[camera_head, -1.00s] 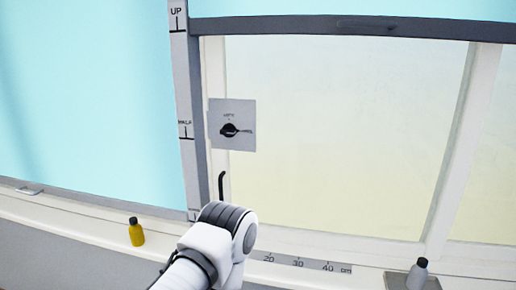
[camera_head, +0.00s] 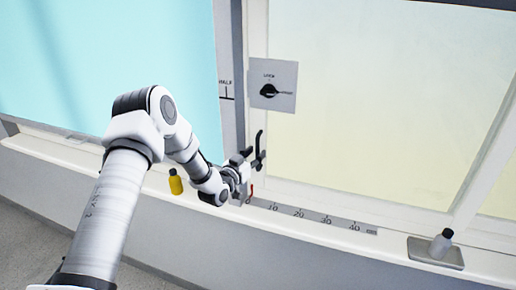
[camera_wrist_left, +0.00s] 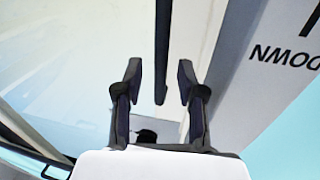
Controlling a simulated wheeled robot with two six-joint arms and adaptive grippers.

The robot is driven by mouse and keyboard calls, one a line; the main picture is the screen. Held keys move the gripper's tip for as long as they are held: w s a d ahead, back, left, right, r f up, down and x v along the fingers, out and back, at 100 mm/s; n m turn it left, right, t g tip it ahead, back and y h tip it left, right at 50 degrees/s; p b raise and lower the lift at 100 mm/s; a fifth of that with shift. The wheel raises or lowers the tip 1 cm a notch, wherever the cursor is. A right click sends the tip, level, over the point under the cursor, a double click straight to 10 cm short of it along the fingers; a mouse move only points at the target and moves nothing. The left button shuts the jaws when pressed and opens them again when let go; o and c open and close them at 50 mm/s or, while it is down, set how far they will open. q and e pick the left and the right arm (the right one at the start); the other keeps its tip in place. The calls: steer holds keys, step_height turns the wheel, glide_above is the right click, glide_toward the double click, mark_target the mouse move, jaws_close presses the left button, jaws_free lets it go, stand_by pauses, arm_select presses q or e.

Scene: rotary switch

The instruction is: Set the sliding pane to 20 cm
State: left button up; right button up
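The sliding pane (camera_head: 380,110) is a large, pale yellowish pane in a white frame. Its black upright handle (camera_head: 259,140) is near the pane's lower left edge. A grey ruler (camera_head: 312,215) marked 10 to 40 runs along the sill below. A small red mark (camera_head: 252,190) shows near the ruler's left end, left of the 10. My left gripper (camera_head: 252,163) is at the handle. In the left wrist view its two fingers (camera_wrist_left: 159,75) are open, with the dark handle (camera_wrist_left: 161,50) between them and gaps on both sides. My right gripper is not in view.
A rotary switch (camera_head: 269,91) on a grey plate is above the handle. A blue panel (camera_head: 75,60) is at left beside a post marked HALF. A yellow bottle (camera_head: 176,182) stands on the sill at left.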

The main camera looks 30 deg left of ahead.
arm_select(q)
steer(key=shift+w+a+r, duration=0.1)
steer(key=shift+w+a, duration=0.05)
steer(key=shift+w, duration=0.9)
jaws_close()
steer(key=shift+d, duration=0.2)
